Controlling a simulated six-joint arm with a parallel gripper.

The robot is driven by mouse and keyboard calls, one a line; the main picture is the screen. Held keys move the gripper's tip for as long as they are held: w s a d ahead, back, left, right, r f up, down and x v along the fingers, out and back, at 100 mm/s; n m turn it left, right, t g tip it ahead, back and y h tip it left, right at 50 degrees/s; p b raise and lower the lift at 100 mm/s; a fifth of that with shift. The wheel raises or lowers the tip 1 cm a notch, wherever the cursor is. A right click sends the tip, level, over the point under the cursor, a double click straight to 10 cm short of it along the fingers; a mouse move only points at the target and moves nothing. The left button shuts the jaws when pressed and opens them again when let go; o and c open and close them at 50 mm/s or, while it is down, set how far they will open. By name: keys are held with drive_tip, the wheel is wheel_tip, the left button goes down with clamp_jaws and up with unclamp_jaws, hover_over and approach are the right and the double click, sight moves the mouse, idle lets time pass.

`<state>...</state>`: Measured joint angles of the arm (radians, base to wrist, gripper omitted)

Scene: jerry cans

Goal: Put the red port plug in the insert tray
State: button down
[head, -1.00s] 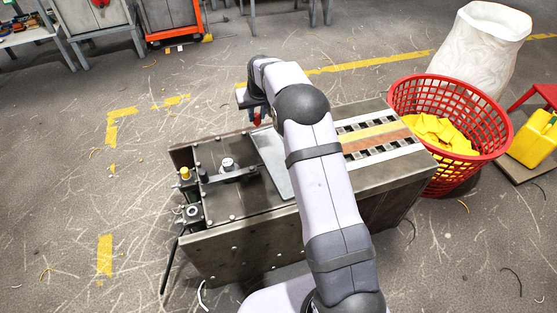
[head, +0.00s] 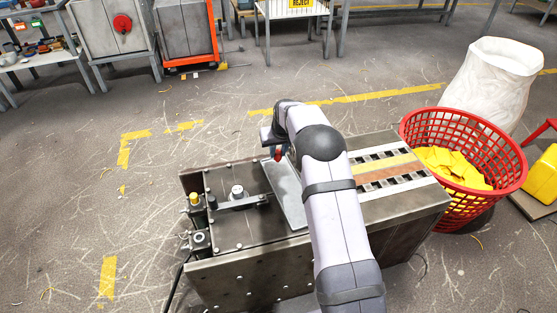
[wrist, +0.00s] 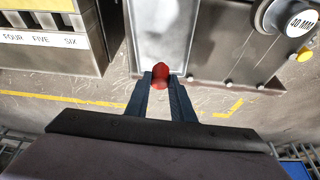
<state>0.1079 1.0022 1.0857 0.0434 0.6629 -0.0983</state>
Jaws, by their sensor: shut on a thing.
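The red port plug (wrist: 160,75) is between the two dark fingertips of my gripper (wrist: 161,82), which is shut on it. In the head view the plug (head: 278,153) shows as a small red spot below my gripper (head: 276,147), near the far edge of the bench. A shallow grey metal tray (head: 287,190), probably the insert tray, lies on the bench top. In the wrist view this tray (wrist: 160,35) is just beyond the plug and looks empty where visible. I cannot tell the plug's height above it. My arm hides part of the tray.
A slotted rack (head: 385,170) stands right of the tray; its labels (wrist: 40,40) read FOUR, FIVE, SIX. A plate with a knob (head: 237,192) and yellow button (head: 195,199) lies to the left. A red basket (head: 510,178) stands beyond the bench's right end.

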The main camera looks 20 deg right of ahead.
sight(279, 156)
drive_tip(key=shift+f, duration=1.8)
drive_tip(key=shift+f, duration=0.15)
drive_tip(key=c, duration=1.5)
unclamp_jaws()
drive_tip(key=shift+c, duration=0.2)
drive_tip(key=shift+s+r, duration=0.15)
drive_tip(key=shift+r, duration=0.45)
drive_tip(key=v, duration=1.1)
drive_tip(key=shift+p, duration=0.4)
drive_tip(key=shift+s, duration=0.15)
